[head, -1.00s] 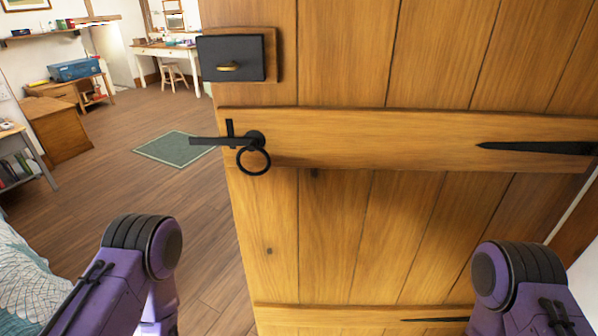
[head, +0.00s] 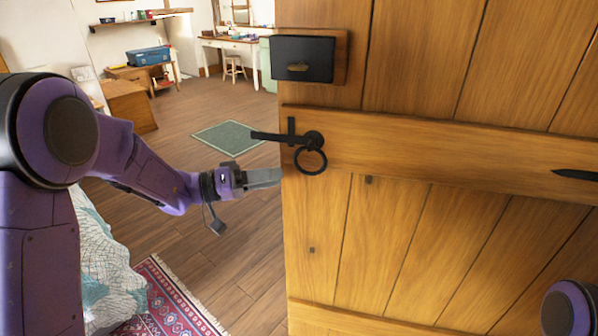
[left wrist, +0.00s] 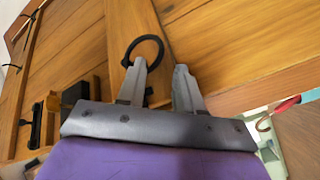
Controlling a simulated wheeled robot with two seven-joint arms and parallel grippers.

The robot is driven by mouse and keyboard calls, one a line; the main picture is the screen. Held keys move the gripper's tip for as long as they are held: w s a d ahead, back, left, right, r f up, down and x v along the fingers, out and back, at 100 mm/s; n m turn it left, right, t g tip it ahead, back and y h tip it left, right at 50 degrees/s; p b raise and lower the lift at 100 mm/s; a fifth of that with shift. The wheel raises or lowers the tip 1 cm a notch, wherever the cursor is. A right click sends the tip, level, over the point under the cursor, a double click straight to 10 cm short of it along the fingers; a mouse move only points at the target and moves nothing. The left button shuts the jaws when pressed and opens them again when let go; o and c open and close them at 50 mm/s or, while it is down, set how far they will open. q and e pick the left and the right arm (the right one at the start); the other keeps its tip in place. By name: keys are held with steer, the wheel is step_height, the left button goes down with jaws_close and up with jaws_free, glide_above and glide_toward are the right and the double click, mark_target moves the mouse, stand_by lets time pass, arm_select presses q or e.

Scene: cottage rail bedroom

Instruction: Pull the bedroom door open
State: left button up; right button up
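The wooden plank bedroom door (head: 420,230) stands ajar, with the room showing past its free left edge. A black ring handle (head: 311,157) and a latch bar (head: 278,137) are on its cross rail. The ring also shows in the left wrist view (left wrist: 145,40). My left gripper (head: 280,177) is at the door's free edge, just below and left of the ring. In the left wrist view its two fingers (left wrist: 161,68) are spread, with wood behind the gap. I cannot tell whether a fingertip is behind the door edge. My right gripper is out of view.
A black lock box (head: 303,60) is above the latch. Beyond the door are a green mat (head: 228,137), a desk with a stool (head: 234,68) and a wooden cabinet (head: 130,106). A bed (head: 105,260) and a patterned rug (head: 165,300) are at lower left. The floor between is clear.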

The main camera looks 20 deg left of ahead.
mark_target(299, 170)
arm_select(q)
steer(key=x, duration=0.7)
steer(key=shift+p, duration=0.35)
steer(key=shift+c, duration=0.3)
jaws_close()
steer(key=p, duration=0.3)
steer(key=a+g+y+p, duration=0.1)
steer(key=p, duration=0.2)
steer(key=shift+s+r+m+y, duration=0.2)
steer(key=shift+r+m+y, duration=0.1)
steer(key=shift+r+m, duration=0.1)
steer(key=shift+f, duration=0.3)
